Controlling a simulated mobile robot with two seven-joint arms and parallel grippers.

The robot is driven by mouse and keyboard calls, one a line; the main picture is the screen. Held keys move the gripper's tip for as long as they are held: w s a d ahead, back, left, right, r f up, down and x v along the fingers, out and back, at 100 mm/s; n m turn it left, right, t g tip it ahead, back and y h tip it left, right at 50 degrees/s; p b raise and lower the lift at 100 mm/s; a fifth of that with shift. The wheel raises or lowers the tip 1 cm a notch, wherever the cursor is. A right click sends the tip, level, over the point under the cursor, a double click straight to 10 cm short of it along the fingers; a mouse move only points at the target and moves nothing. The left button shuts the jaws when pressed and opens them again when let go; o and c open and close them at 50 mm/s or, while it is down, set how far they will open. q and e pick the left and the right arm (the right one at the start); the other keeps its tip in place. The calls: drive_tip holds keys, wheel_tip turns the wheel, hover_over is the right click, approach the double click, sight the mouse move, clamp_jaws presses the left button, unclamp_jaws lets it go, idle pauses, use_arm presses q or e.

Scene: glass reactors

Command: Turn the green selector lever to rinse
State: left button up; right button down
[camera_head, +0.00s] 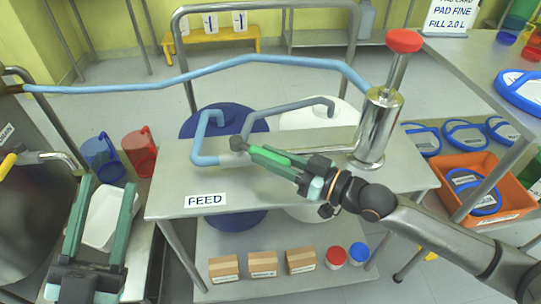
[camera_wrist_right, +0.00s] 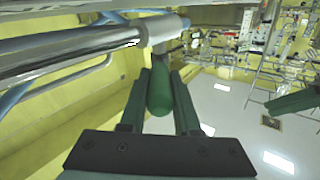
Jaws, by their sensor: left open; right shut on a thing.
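The green selector lever (camera_head: 270,157) sits at the grey valve body (camera_head: 237,144) in the pipework above the metal bench. My right gripper (camera_head: 262,155) is shut on the lever, with its fingers along both sides. In the right wrist view the rounded green lever (camera_wrist_right: 160,92) shows between the two dark green fingers. A FEED label (camera_head: 206,200) is on the bench's front left. No rinse label is readable. My left gripper (camera_head: 107,185) is open at the lower left, away from the lever.
A steel pump cylinder with a red knob (camera_head: 404,41) stands right of the lever. A blue hose (camera_head: 240,62) arches behind. A white tray (camera_head: 104,214) shows between my left fingers. Red (camera_head: 140,150) and blue (camera_head: 103,157) jugs stand left; an orange crate (camera_head: 512,205) is right.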

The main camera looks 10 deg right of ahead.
drive_tip(key=c, duration=0.6)
unclamp_jaws()
drive_tip(key=shift+s, duration=0.1)
drive_tip(key=shift+s+d, duration=0.2)
drive_tip(key=shift+d, duration=0.1)
drive_tip(key=p+v, duration=0.1)
drive_tip(key=v, duration=0.6)
drive_tip(key=shift+s+d+p, duration=0.15)
drive_tip(key=shift+s+p, duration=0.1)
drive_tip(key=shift+p, duration=0.15)
use_arm(q)
drive_tip(key=w+f+n+g+y, duration=0.1)
drive_tip(key=f+n+g+y, duration=0.1)
drive_tip(key=f, duration=0.7)
drive_tip(key=w+a+f+n+g+y+p, duration=0.1)
drive_tip(key=w+f+n+g+y, duration=0.1)
drive_tip(key=f, duration=0.6)
drive_tip(key=n+g+y, duration=0.1)
drive_tip(key=g+y, duration=0.1)
drive_tip(key=shift+w+a+f+n+y, duration=0.2)
drive_tip(key=shift+w+f+n+y, duration=0.1)
drive_tip(key=shift+f+y, duration=0.1)
use_arm(e)
drive_tip(key=v, duration=0.4)
drive_tip(key=shift+c, duration=0.4)
